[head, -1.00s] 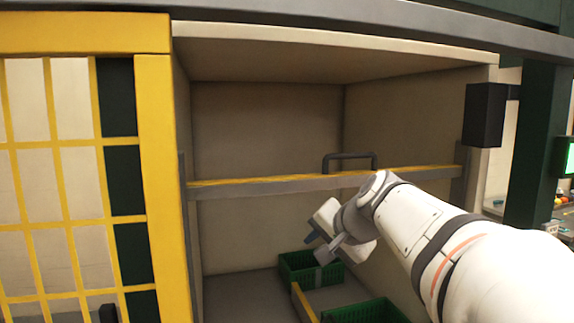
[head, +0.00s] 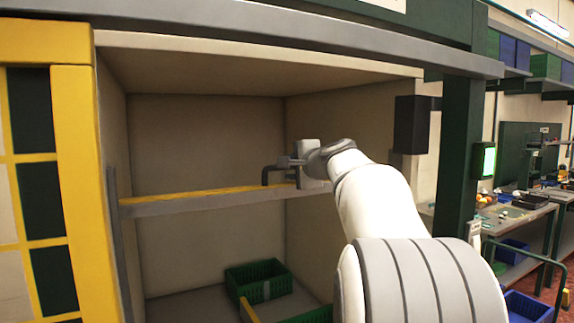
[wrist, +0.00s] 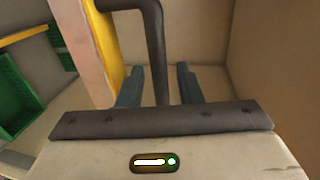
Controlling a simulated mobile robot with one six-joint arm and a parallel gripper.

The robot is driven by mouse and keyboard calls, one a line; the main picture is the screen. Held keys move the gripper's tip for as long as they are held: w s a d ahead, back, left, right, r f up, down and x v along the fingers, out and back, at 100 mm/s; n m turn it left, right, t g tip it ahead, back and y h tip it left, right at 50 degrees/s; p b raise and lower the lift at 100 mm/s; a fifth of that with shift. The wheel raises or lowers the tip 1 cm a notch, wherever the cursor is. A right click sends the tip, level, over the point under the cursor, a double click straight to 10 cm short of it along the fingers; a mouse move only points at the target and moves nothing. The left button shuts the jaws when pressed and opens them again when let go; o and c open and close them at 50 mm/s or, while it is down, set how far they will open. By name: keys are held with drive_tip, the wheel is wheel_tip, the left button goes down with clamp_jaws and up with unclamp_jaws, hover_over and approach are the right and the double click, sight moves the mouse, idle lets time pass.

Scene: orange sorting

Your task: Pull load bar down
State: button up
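The load bar (head: 210,201) is a grey beam with a yellow top edge, running across the opening at mid-height. A dark handle (head: 266,176) stands up from it, and it also shows in the wrist view (wrist: 155,30). My gripper (head: 287,161) is at the right part of the handle. In the wrist view my gripper (wrist: 159,85) has its two fingers apart, with the handle's upright leg between them and gaps on both sides. My gripper and wrist hide part of the bar's right end in the head view.
Green crates (head: 256,280) sit on the floor of the bay below the bar. A yellow frame (head: 82,190) stands at the left. A dark box (head: 411,125) and a green post (head: 459,150) are at the right. Workbenches with items lie beyond.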

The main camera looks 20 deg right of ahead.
drive_tip(key=shift+w+f, duration=0.1)
drive_tip(key=shift+w, duration=0.15)
clamp_jaws()
idle(0.3)
